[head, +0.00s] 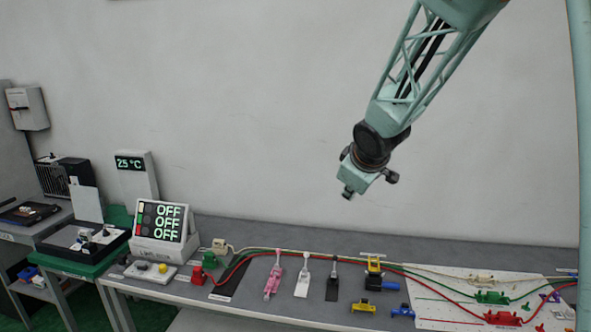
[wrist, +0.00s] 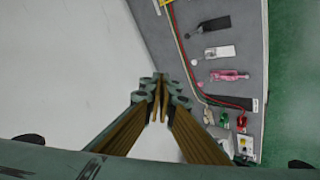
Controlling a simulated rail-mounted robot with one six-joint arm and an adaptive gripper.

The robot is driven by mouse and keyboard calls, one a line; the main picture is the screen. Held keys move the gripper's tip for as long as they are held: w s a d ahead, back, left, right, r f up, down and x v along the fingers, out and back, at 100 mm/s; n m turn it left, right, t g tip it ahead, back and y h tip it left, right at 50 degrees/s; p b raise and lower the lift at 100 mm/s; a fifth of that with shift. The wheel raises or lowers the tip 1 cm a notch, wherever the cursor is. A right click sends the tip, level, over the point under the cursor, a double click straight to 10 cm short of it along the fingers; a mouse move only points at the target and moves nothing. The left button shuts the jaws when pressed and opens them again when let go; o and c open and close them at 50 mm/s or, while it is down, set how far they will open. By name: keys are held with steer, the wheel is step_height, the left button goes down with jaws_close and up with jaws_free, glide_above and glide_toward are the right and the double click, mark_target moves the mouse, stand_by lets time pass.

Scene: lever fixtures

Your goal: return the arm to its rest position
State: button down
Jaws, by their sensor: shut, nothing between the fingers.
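My arm hangs from the upper right in the head view. My gripper (head: 348,192) is at its lower end, high above the bench and apart from everything. In the wrist view my gripper (wrist: 160,95) shows its two long fingers meeting at the tips, with nothing between them. The bench (head: 240,300) lies below it. A pink lever (head: 273,276), a white lever (head: 303,276) and a black lever (head: 333,280) stand in a row on the bench. The pink lever also shows in the wrist view (wrist: 228,75).
A display box reading OFF on three lines (head: 165,222) stands on the bench's left part. A yellow and blue fixture (head: 374,278) and a white board with red and green parts (head: 450,290) are to the right. Red and green cables run along the back. The air around the arm is clear.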

steer(key=s+d+r+m+g+h+b, duration=0.1)
steer(key=s+d+r+m, duration=0.15)
steer(key=s, duration=0.55)
steer(key=s+d+r+m, duration=0.1)
steer(key=s+d+r, duration=0.15)
steer(key=s, duration=0.55)
steer(key=s+d+r+m+g+h+b, duration=0.1)
steer(key=s+d+r+m, duration=0.15)
steer(key=s, duration=0.65)
steer(key=s+a+f+m+g, duration=0.1)
steer(key=s+f+m, duration=0.1)
steer(key=s, duration=1.3)
steer(key=s+a+f+m+g+y+b, duration=0.1)
steer(key=s+f+m, duration=0.1)
steer(key=s, duration=1.4)
steer(key=shift+s+a+f+g+y, duration=0.25)
steer(key=shift+a+f+g+y, duration=0.05)
steer(key=shift+f, duration=0.05)
